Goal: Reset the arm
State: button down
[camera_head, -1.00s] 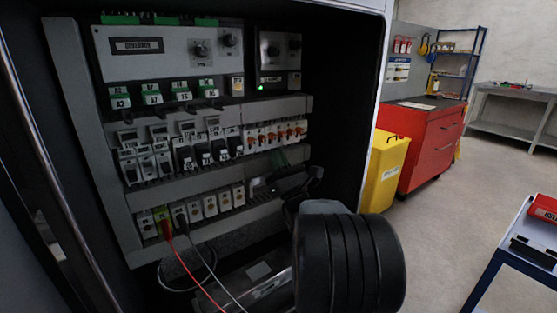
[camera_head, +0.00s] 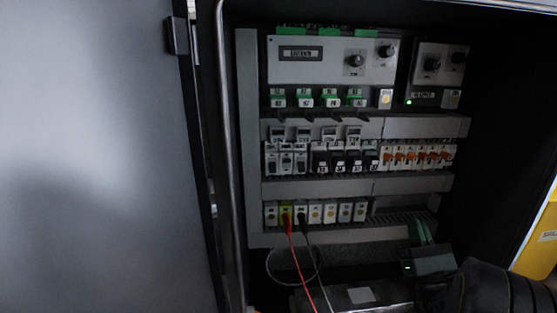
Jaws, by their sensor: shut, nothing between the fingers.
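My gripper (camera_head: 421,232) is at the lower right of the open cabinet, in front of the rail with the terminal row. Its fingers look shut, with nothing seen between them. My dark arm (camera_head: 492,290) reaches in from the lower right corner. A red lead (camera_head: 297,262) and a grey lead (camera_head: 318,270) hang from the terminal row (camera_head: 330,212), to the left of my gripper and apart from it. Their lower ends run out of the picture.
A control unit (camera_head: 328,60) with two knobs and a smaller unit (camera_head: 440,65) with a green light sit above rows of breakers (camera_head: 415,156). A large grey door panel (camera_head: 100,160) fills the left. A yellow bin (camera_head: 540,240) stands at the right edge.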

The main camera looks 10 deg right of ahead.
jog(key=w+a+r+n+g+y+p, duration=0.1)
jog(key=a+r+n+g+y+p, duration=0.25)
jog(key=a+n+g+y, duration=0.5)
jog(key=a+r+n+g+y+p, duration=0.2)
jog(key=a+n+g+y+p, duration=0.35)
jog(key=a, duration=0.55)
jog(key=s+a+n+g+h+p, duration=0.3)
jog(key=s+a+n+g+p, duration=0.45)
jog(key=n+g, duration=0.2)
jog(key=s+d+r+n+h+p, duration=0.2)
jog(key=d+r+n+h+p, duration=0.4)
jog(key=n+h+p, duration=0.3)
jog(key=n+h, duration=0.2)
jog(key=n, duration=0.1)
jog(key=shift+d+r, duration=0.4)
jog(key=shift+t, duration=0.25)
